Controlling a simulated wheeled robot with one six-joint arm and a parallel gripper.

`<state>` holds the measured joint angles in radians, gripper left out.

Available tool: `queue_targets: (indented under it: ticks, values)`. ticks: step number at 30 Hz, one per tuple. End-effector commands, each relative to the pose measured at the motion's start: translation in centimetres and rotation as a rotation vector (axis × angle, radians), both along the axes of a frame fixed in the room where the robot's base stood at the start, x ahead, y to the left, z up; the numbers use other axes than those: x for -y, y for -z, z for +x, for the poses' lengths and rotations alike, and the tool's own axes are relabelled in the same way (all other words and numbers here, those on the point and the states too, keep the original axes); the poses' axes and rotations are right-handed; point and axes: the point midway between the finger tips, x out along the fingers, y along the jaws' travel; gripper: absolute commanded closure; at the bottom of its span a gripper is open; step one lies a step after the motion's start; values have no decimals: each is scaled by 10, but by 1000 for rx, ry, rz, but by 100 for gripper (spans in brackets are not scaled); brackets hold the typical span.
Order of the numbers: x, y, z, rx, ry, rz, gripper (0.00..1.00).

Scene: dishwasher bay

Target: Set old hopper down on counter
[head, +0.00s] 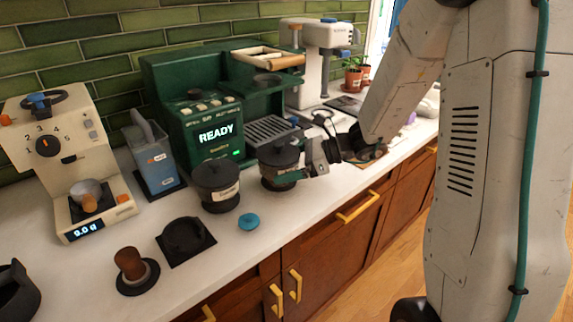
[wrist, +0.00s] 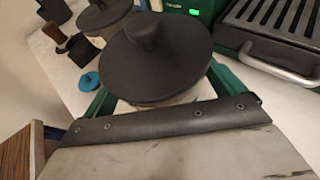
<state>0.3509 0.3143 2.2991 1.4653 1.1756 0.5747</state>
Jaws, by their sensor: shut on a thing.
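My gripper (head: 308,160) reaches in from the right and is shut on a hopper (head: 281,160) with a dark round lid and knob. The held hopper is upright over the white counter (head: 240,262), in front of the green machine's drip tray. I cannot tell whether its base touches the counter. In the wrist view its lid (wrist: 155,60) fills the middle, and the dark finger strip hides its lower body. A similar hopper (head: 217,186) with a pale label stands on the counter just left of it, and shows in the wrist view (wrist: 103,18).
A blue disc (head: 248,221) lies in front of the hoppers. A black square mat with a round item (head: 186,240) and a brown-handled tamper (head: 130,268) are to the left. The green machine (head: 200,95) stands behind, a cream grinder (head: 70,150) at far left.

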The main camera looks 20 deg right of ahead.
Motion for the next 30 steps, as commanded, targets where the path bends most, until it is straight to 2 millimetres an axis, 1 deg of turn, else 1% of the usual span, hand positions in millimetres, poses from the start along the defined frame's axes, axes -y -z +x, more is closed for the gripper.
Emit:
queue_targets:
  ticks: [2,8,12,13,19,22,26,30]
  values:
    - [-2,5,0,1,-4,1,48]
    - [-2,4,0,2,-3,0,48]
    - [-1,8,0,2,-2,0,48]
    - [0,8,0,0,-1,0,0]
    - [1,8,0,1,1,-1,0]
    - [1,4,0,2,1,-1,0]
    - [16,-1,-7,1,5,-2,0]
    - [41,-13,-19,3,6,-3,0]
